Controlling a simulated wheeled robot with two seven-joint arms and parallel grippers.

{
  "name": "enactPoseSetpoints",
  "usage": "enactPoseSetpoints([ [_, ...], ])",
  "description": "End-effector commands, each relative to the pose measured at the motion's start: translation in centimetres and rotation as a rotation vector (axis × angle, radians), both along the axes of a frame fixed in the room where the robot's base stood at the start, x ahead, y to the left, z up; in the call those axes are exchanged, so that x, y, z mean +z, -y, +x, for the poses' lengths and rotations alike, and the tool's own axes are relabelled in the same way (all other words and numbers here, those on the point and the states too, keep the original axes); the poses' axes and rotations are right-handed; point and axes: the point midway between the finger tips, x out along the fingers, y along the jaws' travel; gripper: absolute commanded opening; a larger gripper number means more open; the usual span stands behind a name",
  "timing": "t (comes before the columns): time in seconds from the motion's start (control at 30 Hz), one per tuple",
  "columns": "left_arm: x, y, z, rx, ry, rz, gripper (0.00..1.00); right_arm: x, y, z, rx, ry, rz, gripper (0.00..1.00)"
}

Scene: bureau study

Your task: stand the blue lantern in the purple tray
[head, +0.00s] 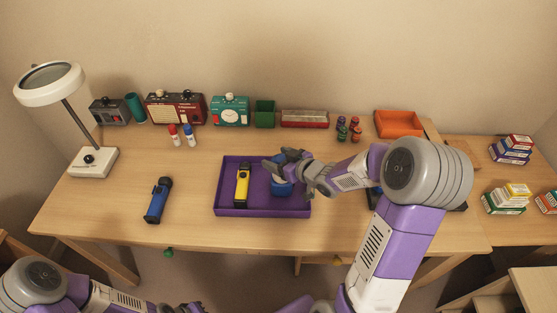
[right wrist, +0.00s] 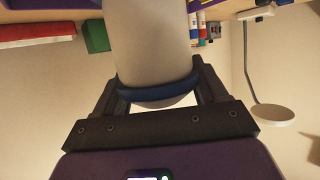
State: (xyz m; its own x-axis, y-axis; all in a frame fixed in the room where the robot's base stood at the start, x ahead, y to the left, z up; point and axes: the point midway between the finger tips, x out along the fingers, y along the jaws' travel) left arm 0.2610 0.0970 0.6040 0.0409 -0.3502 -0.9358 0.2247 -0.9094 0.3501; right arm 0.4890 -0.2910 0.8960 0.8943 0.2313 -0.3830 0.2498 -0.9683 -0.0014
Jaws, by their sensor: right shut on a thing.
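The purple tray (head: 262,210) lies in the middle of the desk. My right gripper (head: 284,163) is over its right half, shut on the blue lantern (head: 281,188), whose blue lower part shows below the fingers, inside the tray's outline. In the right wrist view the lantern's pale round body (right wrist: 152,45) with a blue ring (right wrist: 158,88) sits between the fingers. The gripper hides much of it in the head view, and I cannot tell whether its base touches the tray floor.
A yellow flashlight (head: 242,185) stands or lies in the tray's left half. A blue flashlight (head: 158,200) is on the desk left of the tray. Radios, boxes and an orange bin (head: 398,124) line the back; a lamp (head: 92,161) stands at left. The desk's front left is clear.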

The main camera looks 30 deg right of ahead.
Motion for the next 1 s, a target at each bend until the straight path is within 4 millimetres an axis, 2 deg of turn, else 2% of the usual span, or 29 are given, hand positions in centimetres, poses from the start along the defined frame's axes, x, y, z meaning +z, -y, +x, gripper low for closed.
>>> enactPoseSetpoints([
  [0.17, -0.2, 0.0, 0.0, 0.0, 0.0, 0.0, 0.0, -0.2, 0.0, 0.0, 0.0, 0.002, 0.0, 0.07],
  [0.2, -0.3, 0.0, 0.0, 0.0, 0.0, 0.0, 0.0, -0.3, 0.0, 0.0, 0.0, 0.0, 0.0, 0.73],
  [0.37, -0.2, 0.0, 0.0, 0.0, 0.0, 0.0, 0.0, -0.2, 0.0, 0.0, 0.0, 0.0, 0.0, 0.97],
  [0.73, 0.3, 0.0, 0.0, 0.0, 0.0, 0.0, 0.0, 0.3, 0.0, 0.0, 0.0, 0.0, -0.001, 0.97],
  [0.87, 0.9, 0.0, 0.0, 0.0, 0.0, 0.0, 0.0, 1.1, 0.6, -1.8, -0.002, 0.001, -0.002, 0.97],
  [1.0, 2.0, 0.0, 0.0, 0.0, 0.0, 0.0, 0.0, 2.5, 1.3, -4.6, -0.004, 0.001, -0.003, 0.97],
])
